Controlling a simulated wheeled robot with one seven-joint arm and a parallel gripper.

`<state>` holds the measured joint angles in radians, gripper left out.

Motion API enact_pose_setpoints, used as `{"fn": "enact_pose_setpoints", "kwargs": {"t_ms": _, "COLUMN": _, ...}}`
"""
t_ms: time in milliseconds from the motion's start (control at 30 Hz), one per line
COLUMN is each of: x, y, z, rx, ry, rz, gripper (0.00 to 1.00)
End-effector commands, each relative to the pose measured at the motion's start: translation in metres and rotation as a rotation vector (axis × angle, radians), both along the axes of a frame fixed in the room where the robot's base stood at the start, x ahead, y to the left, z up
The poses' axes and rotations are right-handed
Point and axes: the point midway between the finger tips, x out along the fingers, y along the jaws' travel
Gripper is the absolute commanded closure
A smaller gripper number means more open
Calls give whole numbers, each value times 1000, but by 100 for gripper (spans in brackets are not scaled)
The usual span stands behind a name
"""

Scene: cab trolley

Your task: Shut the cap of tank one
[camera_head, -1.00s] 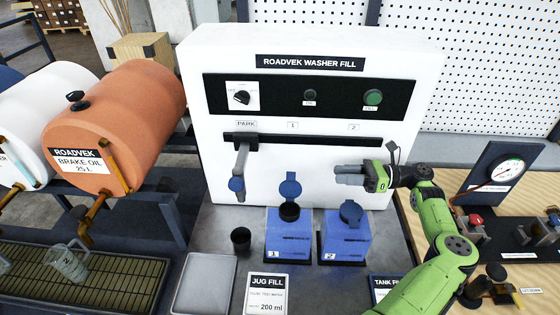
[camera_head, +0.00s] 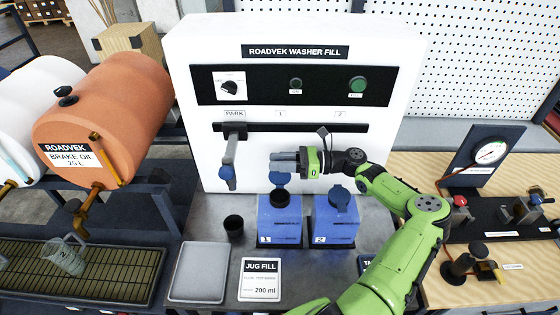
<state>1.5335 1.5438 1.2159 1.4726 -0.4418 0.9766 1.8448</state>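Tank one (camera_head: 279,222) is a blue box with a "1" label, standing left of tank two (camera_head: 334,222) on the grey bench. Its round blue cap (camera_head: 280,178) stands raised behind the dark open filler neck (camera_head: 281,195). Tank two's blue cap (camera_head: 342,197) looks laid down over its neck. My gripper (camera_head: 283,160) points left with its grey fingers just above or behind tank one's raised cap. I cannot tell whether it touches the cap. The fingers look close together, but their gap does not show clearly.
A white washer-fill panel (camera_head: 180,60) stands behind the tanks. Its spout lever (camera_head: 230,160) hangs at left, under PARK. A small black cup (camera_head: 234,224) and a "JUG FILL" sign (camera_head: 261,279) stand nearby. A grey tray (camera_head: 200,272) lies front left.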

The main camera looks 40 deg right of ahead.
Motion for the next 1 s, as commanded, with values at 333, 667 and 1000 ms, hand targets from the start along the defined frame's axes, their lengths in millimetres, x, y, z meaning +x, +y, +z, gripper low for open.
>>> {"fn": "enact_pose_setpoints", "kwargs": {"t_ms": 333, "x": 0, "y": 0, "z": 0, "rx": 0, "ry": 0, "rz": 0, "gripper": 100}}
{"fn": "enact_pose_setpoints", "kwargs": {"t_ms": 667, "x": 0, "y": 0, "z": 0, "rx": 1, "ry": 1, "rz": 0, "gripper": 100}}
{"fn": "enact_pose_setpoints", "kwargs": {"t_ms": 1000, "x": 0, "y": 0, "z": 0, "rx": 0, "ry": 1, "rz": 0, "gripper": 100}}
